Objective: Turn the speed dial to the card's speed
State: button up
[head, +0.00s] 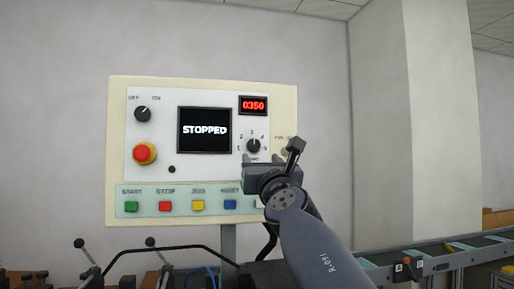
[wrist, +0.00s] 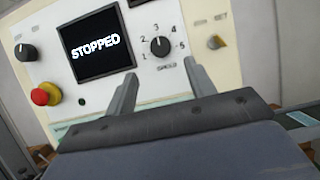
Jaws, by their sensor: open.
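The speed dial (head: 253,145) is a black knob on the white panel, ringed by the numbers 1 to 5. In the wrist view the dial (wrist: 160,46) shows a white mark that seems to point up toward 3. My gripper (head: 262,159) is open and empty, just below the dial in the head view. In the wrist view the fingers of my gripper (wrist: 160,70) are spread, with the dial above and between their tips, apparently apart from them. I see no speed card in either view.
A screen (head: 204,130) reads STOPPED and a red display (head: 253,105) reads 0350. A red mushroom button (head: 144,153) and an OFF/ON knob (head: 142,114) sit left. A key switch (wrist: 216,42) is right of the dial. Coloured buttons line the lower strip (head: 180,192). A conveyor (head: 440,255) runs right.

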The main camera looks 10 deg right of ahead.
aim_at(253, 146)
jog(key=p+x, duration=0.3)
jog(key=x, duration=0.5)
jog(key=shift+c, duration=0.2)
jog(key=c, duration=0.9)
jog(key=shift+c, duration=0.2)
jog(key=shift+r+m+h+p, duration=0.1)
jog(key=shift+m+h+p, duration=0.3)
jog(key=shift+m+p, duration=0.2)
jog(key=m+h+p, duration=0.2)
jog(key=m, duration=0.1)
jog(key=shift+a+r+m, duration=0.15)
jog(key=shift+m, duration=0.15)
jog(key=m+g+h+p, duration=0.1)
jog(key=m, duration=0.3)
jog(key=m+g+h+p, duration=0.1)
jog(key=m+h+p, duration=0.1)
jog(key=m, duration=0.2)
jog(key=shift+a+m, duration=0.2)
jog(key=shift+m, duration=0.2)
jog(key=shift+g+h, duration=0.3)
